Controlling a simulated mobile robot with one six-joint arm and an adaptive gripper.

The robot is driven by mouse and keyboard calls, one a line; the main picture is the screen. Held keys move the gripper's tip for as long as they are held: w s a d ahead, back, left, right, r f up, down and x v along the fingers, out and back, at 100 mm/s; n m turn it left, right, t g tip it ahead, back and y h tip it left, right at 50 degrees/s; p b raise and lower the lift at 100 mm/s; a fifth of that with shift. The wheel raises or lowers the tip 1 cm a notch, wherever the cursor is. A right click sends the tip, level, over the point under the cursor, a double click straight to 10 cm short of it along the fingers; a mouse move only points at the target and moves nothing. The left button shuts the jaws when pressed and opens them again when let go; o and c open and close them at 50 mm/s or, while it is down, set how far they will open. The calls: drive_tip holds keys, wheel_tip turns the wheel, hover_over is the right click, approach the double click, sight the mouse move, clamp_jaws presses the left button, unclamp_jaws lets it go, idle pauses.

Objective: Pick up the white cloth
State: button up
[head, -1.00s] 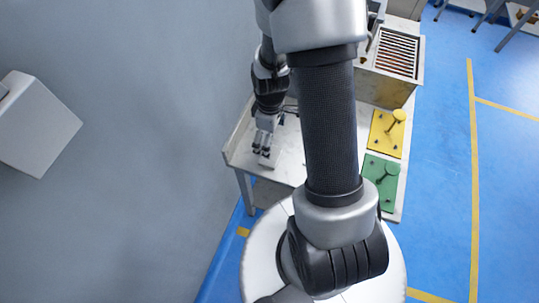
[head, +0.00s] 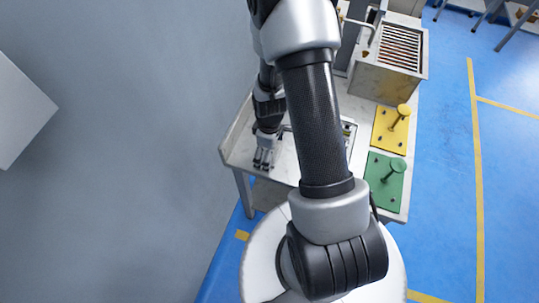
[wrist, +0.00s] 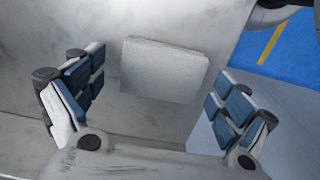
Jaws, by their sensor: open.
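The white cloth (wrist: 163,69) shows in the wrist view as a flat, folded, pale square on the worktable. It lies between and beyond the two spread fingers of my gripper (wrist: 157,103). The fingers stand apart on either side of it, with nothing held between them. Whether they touch the cloth or how high they are above it I cannot tell. In the head view my gripper (head: 263,162) points down over the left end of the table; the cloth cannot be made out there.
The pale worktable (head: 239,150) carries a yellow plate (head: 388,138) and a green plate (head: 381,188), each with a knobbed post. A machine box with a slatted top (head: 395,48) stands at the back. A grey wall (head: 120,150) is close on the left.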

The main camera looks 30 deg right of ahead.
drive_tip(key=c, duration=1)
drive_tip(key=shift+r, duration=0.15)
wheel_tip(320, 180, up, 20)
drive_tip(key=p, duration=0.6)
drive_tip(key=shift+p, duration=0.4)
